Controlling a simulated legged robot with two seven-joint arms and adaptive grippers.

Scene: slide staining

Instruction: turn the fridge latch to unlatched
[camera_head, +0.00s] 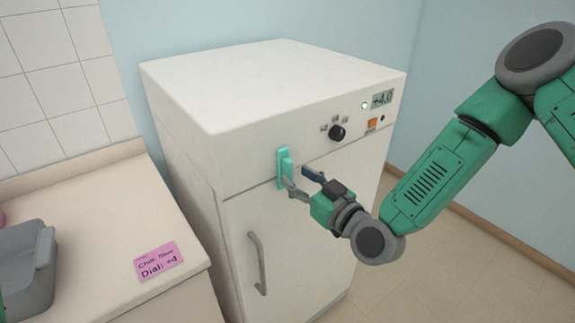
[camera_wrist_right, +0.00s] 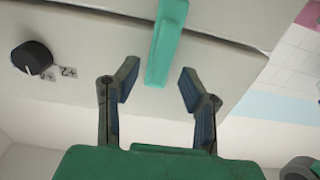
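The fridge latch (camera_head: 285,160) is a teal bar on a small teal plate, standing upright at the seam between the white fridge's (camera_head: 240,85) upper panel and its door (camera_head: 312,220). My right gripper (camera_head: 296,178) is at the latch, reaching in from the right. In the right wrist view the latch (camera_wrist_right: 166,45) runs down toward the gap between the two spread fingers of this gripper (camera_wrist_right: 157,86). A gap shows on each side, so the fingers are open and do not grip it. My left gripper is not in view.
The fridge panel has a black dial (camera_head: 337,132), an orange switch (camera_head: 372,125) and a display (camera_head: 382,98) reading +4.0. The door handle (camera_head: 257,262) is below the latch. A counter (camera_head: 95,215) at left holds a pink note (camera_head: 158,260) and a grey bin (camera_head: 25,270).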

